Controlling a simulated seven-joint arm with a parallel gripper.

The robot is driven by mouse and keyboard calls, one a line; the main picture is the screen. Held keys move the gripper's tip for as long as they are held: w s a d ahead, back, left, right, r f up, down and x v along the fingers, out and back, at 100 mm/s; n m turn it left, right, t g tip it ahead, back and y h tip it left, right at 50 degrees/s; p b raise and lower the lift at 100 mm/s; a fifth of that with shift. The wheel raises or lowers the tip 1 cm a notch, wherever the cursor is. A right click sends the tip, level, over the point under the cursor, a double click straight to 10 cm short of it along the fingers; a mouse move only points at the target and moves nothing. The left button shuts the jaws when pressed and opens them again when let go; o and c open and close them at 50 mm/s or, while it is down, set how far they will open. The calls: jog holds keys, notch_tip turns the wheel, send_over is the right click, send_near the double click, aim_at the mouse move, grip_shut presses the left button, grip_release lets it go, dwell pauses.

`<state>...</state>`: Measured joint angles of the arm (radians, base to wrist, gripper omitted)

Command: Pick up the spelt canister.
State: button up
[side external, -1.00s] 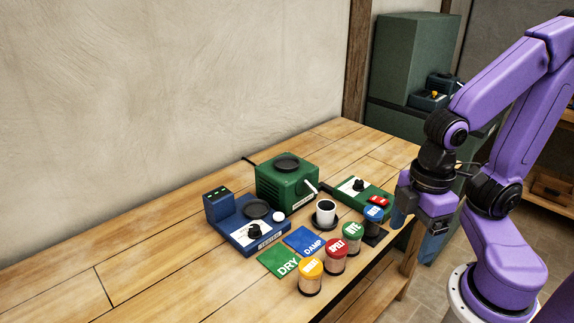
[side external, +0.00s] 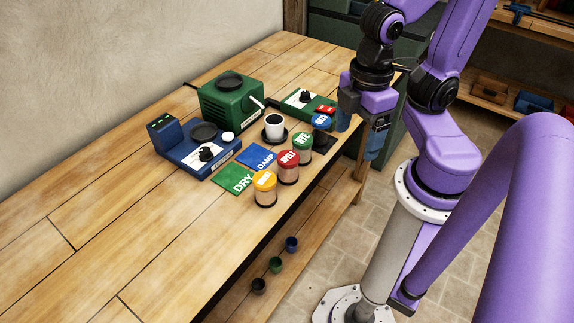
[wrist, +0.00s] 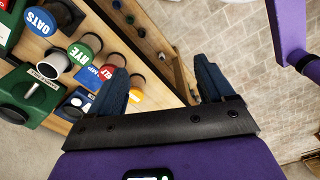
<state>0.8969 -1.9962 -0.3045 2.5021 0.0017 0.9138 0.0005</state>
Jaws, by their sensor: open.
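The spelt canister (side external: 288,170) has a red lid marked SPELT and a clear body with pale brown contents. It stands upright on the wooden bench near its front edge, between the green-lidded rye canister (side external: 302,146) and a yellow-lidded canister (side external: 264,190). My gripper (side external: 358,137) is open and empty at the bench's front edge, right of the blue-lidded oats canister (side external: 322,123) and apart from the spelt canister. In the wrist view, the open fingers (wrist: 160,64) point past the bench edge toward the floor. The left finger partly covers the spelt canister's red lid (wrist: 108,73).
Behind the canisters are a white cup (side external: 274,124), a green DRY card (side external: 232,181), a blue DAMP card (side external: 256,160), a blue scale (side external: 196,152) and a green machine (side external: 226,106). Small cups (side external: 276,265) stand on the lower shelf. The bench's left part is clear.

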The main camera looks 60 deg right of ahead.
jog(key=shift+o, duration=0.5)
jog(key=n, duration=0.4)
send_over(289, 157)
jog(key=f, duration=1.2)
jog(key=shift+w+d+f, duration=0.15)
jog(key=shift+w+f, duration=0.2)
jog(key=shift+s+f, duration=0.15)
jog(key=shift+f, duration=0.75)
jog(key=shift+s+f, duration=0.15)
jog(key=shift+f, duration=0.75)
jog(key=shift+a+f, duration=0.2)
jog(key=shift+f, duration=0.65)
jog(key=c, duration=1.3)
